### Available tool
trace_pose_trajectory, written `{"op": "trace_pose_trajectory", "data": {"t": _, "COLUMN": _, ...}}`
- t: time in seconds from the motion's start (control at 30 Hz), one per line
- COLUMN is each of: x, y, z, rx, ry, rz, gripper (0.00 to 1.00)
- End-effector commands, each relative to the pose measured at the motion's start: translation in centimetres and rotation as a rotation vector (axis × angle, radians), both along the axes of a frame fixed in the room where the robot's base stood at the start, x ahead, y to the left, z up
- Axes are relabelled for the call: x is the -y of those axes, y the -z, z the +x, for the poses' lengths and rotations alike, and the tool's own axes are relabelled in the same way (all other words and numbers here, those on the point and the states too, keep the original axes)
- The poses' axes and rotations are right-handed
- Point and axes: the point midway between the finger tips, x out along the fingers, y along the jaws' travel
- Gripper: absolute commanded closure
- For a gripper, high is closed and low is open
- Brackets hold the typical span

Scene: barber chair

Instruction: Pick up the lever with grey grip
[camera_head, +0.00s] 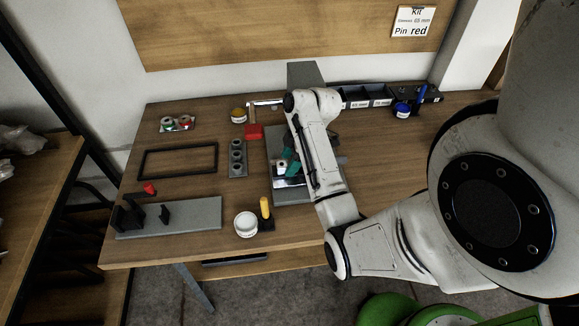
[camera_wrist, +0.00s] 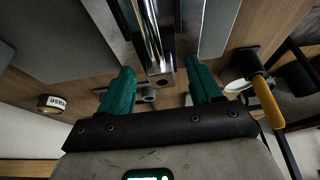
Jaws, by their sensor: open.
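My gripper has teal fingers (camera_head: 291,154) that show beside my arm, over a grey work surface (camera_head: 292,197) on the table. In the wrist view the two fingers (camera_wrist: 160,78) stand wide apart, open. A shiny metal column (camera_wrist: 152,38) with a squared end and small round grey parts (camera_wrist: 146,92) shows between them; I see nothing gripped. I cannot clearly pick out a lever with a grey grip; my arm hides part of the work area. A lever-like piece with a yellow grip (camera_head: 265,207) stands upright in a dark base and also shows in the wrist view (camera_wrist: 268,100).
A white round tub (camera_head: 246,224) stands by the yellow grip. A grey block with holes (camera_head: 238,158), a black frame (camera_head: 178,161) and a grey plate with black brackets (camera_head: 190,216) lie left. Dark bins (camera_head: 365,97) line the back. Bare wood shows at front right.

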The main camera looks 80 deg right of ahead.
Motion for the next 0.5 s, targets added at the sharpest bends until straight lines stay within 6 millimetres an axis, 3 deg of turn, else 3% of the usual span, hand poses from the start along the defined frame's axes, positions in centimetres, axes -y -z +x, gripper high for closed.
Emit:
{"op": "trace_pose_trajectory", "data": {"t": 0.13, "x": -0.20, "y": 1.12, "z": 0.44, "rx": 0.000, "ry": 0.000, "rz": 0.000, "gripper": 0.36}}
{"op": "trace_pose_trajectory", "data": {"t": 0.37, "x": -0.21, "y": 1.30, "z": 0.52, "rx": 0.001, "ry": -0.001, "rz": -0.001, "gripper": 0.36}}
{"op": "trace_pose_trajectory", "data": {"t": 0.5, "x": -0.21, "y": 1.30, "z": 0.52, "rx": 0.001, "ry": -0.001, "rz": -0.001, "gripper": 0.48}}
